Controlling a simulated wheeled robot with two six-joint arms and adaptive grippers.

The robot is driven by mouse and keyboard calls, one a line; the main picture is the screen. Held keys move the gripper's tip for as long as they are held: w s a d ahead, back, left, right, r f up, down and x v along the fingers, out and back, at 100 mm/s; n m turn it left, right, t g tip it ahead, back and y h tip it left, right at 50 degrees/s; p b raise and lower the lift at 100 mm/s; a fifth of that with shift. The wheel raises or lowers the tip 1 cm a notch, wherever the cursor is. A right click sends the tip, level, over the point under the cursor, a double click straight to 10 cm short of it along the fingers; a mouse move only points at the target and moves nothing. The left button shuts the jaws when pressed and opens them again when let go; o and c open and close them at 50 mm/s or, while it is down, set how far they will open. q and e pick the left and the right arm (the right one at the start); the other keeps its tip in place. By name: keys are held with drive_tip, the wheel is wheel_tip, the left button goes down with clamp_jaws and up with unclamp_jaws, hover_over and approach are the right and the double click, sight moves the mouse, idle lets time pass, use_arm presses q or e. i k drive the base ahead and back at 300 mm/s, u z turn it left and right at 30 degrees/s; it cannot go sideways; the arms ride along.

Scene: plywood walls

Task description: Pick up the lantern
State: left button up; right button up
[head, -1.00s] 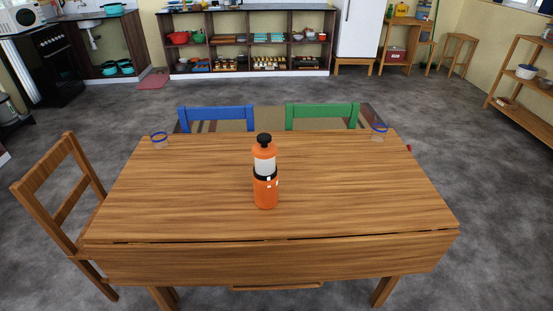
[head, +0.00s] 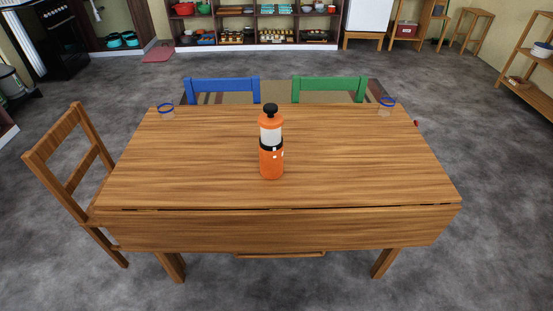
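The lantern (head: 271,160) is an orange cylinder with a black knob on top, a pale upper section and a black band around its middle. It stands upright near the middle of the wooden table (head: 190,170) in the head view. Nothing touches it except the tabletop. Neither of my grippers shows in the head view.
A blue chair (head: 222,85) and a green chair (head: 330,84) are behind the table. A wooden chair (head: 75,165) stands at the left. The tabletop around the lantern is clear.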

sight(271, 164)
drive_tip(key=k, duration=1.25)
drive_tip(key=z, duration=0.7)
drive_tip(key=i, duration=0.6)
drive_tip(key=z, duration=1.05)
drive_tip(key=i, duration=0.95)
drive_tip(key=u, duration=0.8)
drive_tip(key=i, duration=0.8)
drive_tip(key=u, duration=0.95)
